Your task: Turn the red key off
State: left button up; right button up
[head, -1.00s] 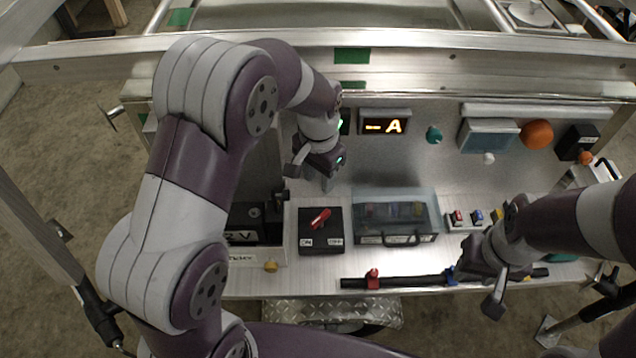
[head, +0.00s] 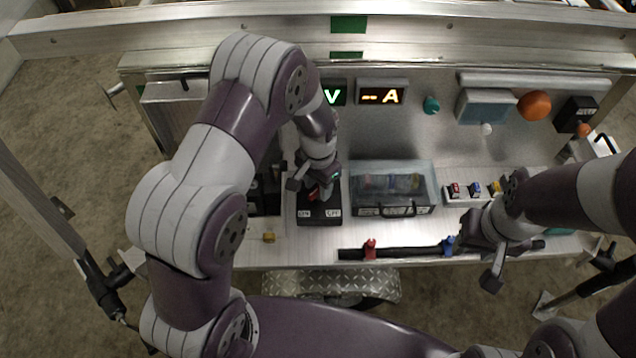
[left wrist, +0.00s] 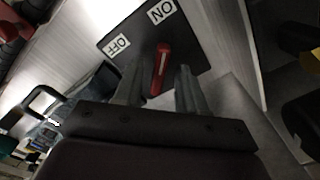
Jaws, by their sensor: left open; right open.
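The red key (left wrist: 162,62) stands on a black switch box (head: 319,216) with ON and OFF labels on its front edge. In the left wrist view the key sits between the two open fingers of my left gripper (left wrist: 160,85), nearer the left finger, and I cannot tell whether either finger touches it. In the head view my left gripper (head: 316,192) is right over the box and mostly covers the key. My right gripper (head: 478,262) is open and empty, above the front right of the bench near a black bar.
A clear-lidded case (head: 393,188) stands just right of the switch box. The black bar (head: 405,252) with red and blue clamps lies along the front edge. Lit V and A displays (head: 381,96) are on the back panel.

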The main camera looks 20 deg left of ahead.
pick_arm(q)
grip_shut()
jog(key=shift+r+n, duration=0.15)
jog(key=shift+n, duration=0.25)
jog(key=n+p, duration=0.2)
jog(key=shift+n, duration=0.4)
jog(key=n+p, duration=0.1)
jog(key=n, duration=0.3)
jog(key=shift+n, duration=0.3)
jog(key=n+p, duration=0.1)
jog(key=n, duration=0.3)
jog(key=shift+p, duration=0.4)
jog(key=n+p, duration=0.1)
jog(key=n, duration=0.4)
jog(key=shift+n, duration=0.5)
